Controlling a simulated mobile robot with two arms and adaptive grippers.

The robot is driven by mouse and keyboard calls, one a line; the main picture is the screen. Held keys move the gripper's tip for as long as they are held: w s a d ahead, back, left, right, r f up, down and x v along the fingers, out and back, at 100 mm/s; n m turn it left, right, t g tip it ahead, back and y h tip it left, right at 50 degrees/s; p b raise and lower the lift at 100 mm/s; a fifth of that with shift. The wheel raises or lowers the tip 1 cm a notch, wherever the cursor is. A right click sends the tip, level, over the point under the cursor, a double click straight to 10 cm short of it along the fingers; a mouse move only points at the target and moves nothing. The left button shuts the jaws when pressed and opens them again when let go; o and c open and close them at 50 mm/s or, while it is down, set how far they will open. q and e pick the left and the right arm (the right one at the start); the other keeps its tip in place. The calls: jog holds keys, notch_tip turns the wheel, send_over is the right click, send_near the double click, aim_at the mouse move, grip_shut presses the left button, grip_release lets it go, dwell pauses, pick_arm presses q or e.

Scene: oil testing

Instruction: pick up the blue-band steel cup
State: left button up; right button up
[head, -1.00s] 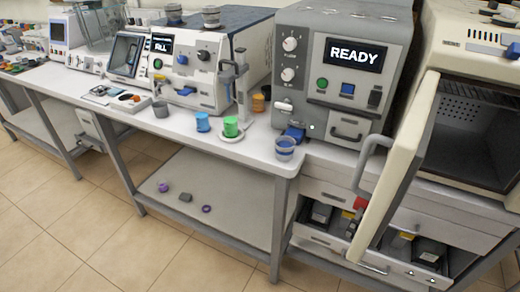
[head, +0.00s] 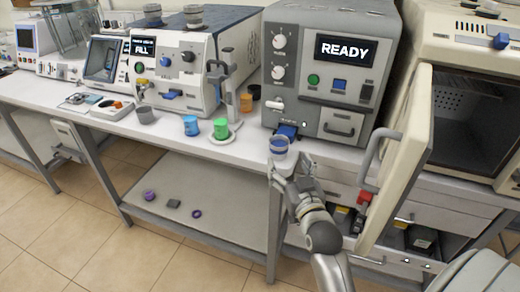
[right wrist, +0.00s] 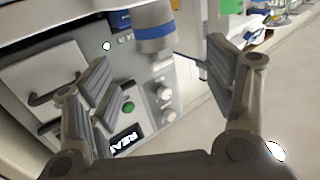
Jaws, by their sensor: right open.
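The blue-band steel cup (head: 279,147) stands upright at the front edge of the bench, before the READY machine. My right gripper (head: 283,164) is at the bench edge just in front of the cup and overlaps its lower part in the head view. In the right wrist view, my right gripper (right wrist: 158,75) has its fingers wide apart with nothing between them. My left gripper is not in view.
The READY machine (head: 327,85) stands behind the cup. A blue cup (head: 190,126) and a green cup (head: 221,129) on a small dish stand to the left, near a grey cup (head: 145,115). The open oven door (head: 403,165) juts out on the right.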

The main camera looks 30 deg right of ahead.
aim_at(282, 149)
jog(key=x, duration=0.5)
jog(key=shift+d+r+p, duration=0.1)
jog(key=shift+r+p, duration=0.1)
jog(key=shift+p, duration=0.1)
jog(key=shift+f+p+x, duration=0.2)
jog(key=shift+x, duration=1.25)
jog(key=shift+f+p+x, duration=0.2)
jog(key=shift+x, duration=1.25)
jog(key=shift+s+d, duration=0.1)
jog(key=shift+c, duration=0.2)
jog(key=c, duration=1.2)
jog(key=shift+o, duration=0.2)
jog(key=shift+r, duration=0.15)
